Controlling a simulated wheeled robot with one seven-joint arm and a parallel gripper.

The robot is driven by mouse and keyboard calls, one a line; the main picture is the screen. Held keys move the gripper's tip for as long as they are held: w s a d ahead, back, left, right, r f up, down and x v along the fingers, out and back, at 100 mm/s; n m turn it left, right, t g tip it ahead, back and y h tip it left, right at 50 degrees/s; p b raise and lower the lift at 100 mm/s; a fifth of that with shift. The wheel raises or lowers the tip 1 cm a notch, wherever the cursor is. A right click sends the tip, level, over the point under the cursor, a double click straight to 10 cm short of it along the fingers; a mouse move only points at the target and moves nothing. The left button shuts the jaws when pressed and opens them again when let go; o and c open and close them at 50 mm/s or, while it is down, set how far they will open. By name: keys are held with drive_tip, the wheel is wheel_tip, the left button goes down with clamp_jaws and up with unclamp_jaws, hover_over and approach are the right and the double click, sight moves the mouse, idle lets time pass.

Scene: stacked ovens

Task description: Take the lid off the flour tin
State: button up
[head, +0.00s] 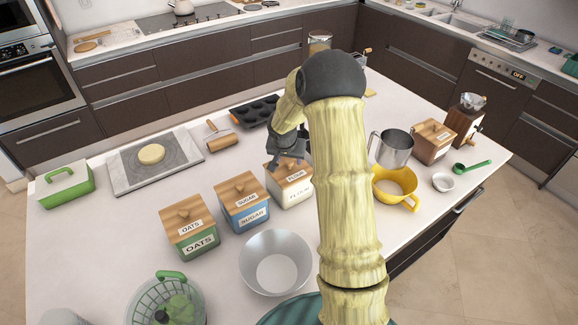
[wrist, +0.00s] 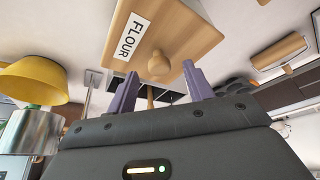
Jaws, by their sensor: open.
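The flour tin (head: 290,196) is cream, with its name on the front, and stands right of the sugar tin. Its wooden lid (head: 296,178) sits on top; in the wrist view the lid (wrist: 190,35) shows its FLOUR label and round wooden knob (wrist: 158,65). In the wrist view my gripper (wrist: 160,72) is open, with one purple finger on each side of the knob. Whether the fingers touch the knob I cannot tell.
The sugar tin (head: 243,206) and oats tin (head: 191,232) stand to the left. A metal bowl (head: 275,262) is in front. A yellow bowl (head: 394,186) and metal jug (head: 392,149) are to the right. Free counter lies around the rolling pin (head: 221,138).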

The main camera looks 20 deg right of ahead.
sight(289, 163)
drive_tip(key=shift+x, duration=0.8)
drive_tip(key=c, duration=1.1)
drive_tip(key=shift+r, duration=0.1)
wheel_tip(289, 163, up, 10)
drive_tip(key=b, duration=0.1)
drive_tip(key=shift+b, duration=0.4)
